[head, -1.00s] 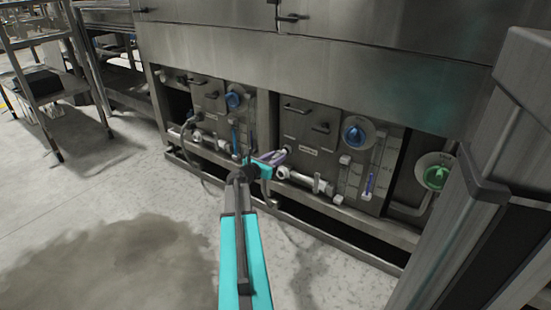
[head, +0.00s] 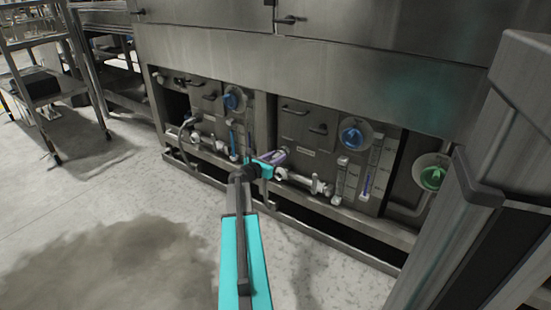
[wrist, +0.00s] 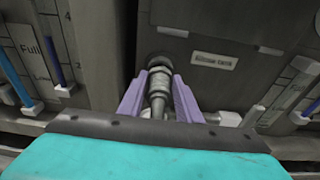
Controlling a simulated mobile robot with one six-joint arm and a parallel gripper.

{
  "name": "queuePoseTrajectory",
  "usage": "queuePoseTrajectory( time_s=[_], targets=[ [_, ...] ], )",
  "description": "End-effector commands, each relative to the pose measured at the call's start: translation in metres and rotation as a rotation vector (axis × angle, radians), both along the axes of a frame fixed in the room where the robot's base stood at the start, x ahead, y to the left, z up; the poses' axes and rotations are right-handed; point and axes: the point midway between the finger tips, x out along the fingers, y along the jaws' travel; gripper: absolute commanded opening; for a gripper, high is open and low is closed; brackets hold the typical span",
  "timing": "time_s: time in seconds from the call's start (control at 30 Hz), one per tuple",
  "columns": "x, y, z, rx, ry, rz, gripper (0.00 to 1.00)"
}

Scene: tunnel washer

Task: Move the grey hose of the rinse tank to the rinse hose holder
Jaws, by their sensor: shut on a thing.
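In the wrist view, my gripper (wrist: 158,92) has its two purple fingers shut on the metal end fitting of the grey hose (wrist: 158,78). The fitting points towards the panel; I cannot tell whether it is coupled there. A plate lettered like "Rinse tank" (wrist: 213,60) is to its right. In the head view, my gripper (head: 273,157) is low at the front of the machine, left of the rinse tank panel's blue dial (head: 351,136). The hose's lower part is mostly hidden by my gripper. I cannot make out the rinse hose holder.
A second panel with a blue dial (head: 231,101) and a dark hose (head: 183,131) is to the left. White pipework (head: 305,181) runs low to the right of my gripper. A green dial (head: 432,177) is farther right. A metal shelf (head: 45,85) stands at left. The floor in front is clear.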

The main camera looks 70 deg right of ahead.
Motion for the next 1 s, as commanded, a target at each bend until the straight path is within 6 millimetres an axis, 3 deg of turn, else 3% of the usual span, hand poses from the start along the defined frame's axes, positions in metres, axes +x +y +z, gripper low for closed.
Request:
queuePoseTrajectory(
  time_s=[1.0],
  targets=[
    [-0.0012, -0.0055, 0.0004, -0.001, 0.001, 0.0, 0.0]
  ],
)
